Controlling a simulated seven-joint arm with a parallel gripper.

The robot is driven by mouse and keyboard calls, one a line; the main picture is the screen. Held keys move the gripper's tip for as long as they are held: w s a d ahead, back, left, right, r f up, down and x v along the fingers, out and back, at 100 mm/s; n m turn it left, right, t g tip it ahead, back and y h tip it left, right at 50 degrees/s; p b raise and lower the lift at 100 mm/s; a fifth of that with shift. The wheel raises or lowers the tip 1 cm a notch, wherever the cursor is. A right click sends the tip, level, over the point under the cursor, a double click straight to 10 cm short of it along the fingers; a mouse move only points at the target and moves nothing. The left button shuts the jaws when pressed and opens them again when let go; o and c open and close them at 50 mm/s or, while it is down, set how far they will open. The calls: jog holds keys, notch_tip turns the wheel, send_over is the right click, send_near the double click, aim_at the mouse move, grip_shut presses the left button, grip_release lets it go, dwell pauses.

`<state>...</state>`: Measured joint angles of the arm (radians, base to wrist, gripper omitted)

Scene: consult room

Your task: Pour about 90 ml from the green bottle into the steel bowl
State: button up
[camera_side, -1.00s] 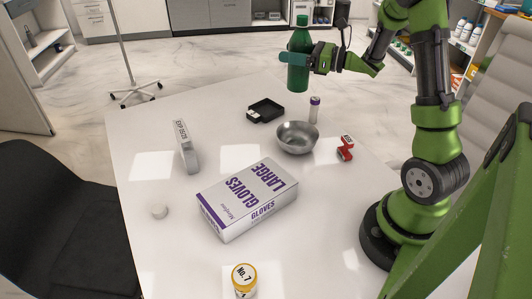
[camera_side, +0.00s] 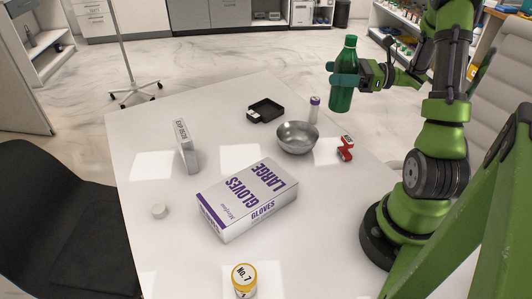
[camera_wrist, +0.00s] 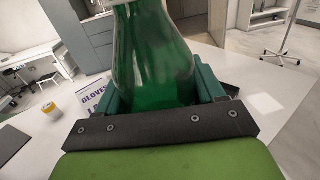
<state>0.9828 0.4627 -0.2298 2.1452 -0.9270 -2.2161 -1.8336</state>
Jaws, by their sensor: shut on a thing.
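The green bottle (camera_side: 342,92) is upright in the side view, held in the air above the far right part of the table. My gripper (camera_side: 345,80) is shut on its body. In the wrist view the bottle (camera_wrist: 150,60) fills the middle, between the two jaws of my gripper (camera_wrist: 160,95). The steel bowl (camera_side: 297,138) stands on the table, to the left of the bottle and lower in the side view. I cannot make out the bowl in the wrist view, and the liquid level in the bottle is not clear.
Around the bowl are a purple-capped tube (camera_side: 314,109), a black tray (camera_side: 265,110) and a red item (camera_side: 345,149). A glove box (camera_side: 247,200) lies in front. A white upright box (camera_side: 186,146), a small white disc (camera_side: 158,211) and a yellow-capped jar (camera_side: 244,279) stand farther off.

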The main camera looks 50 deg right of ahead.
aim_at(332, 90)
notch_tip(332, 90, down, 5)
jog(key=shift+f, duration=0.1)
jog(key=shift+g+h, duration=0.3)
jog(key=shift+g, duration=0.1)
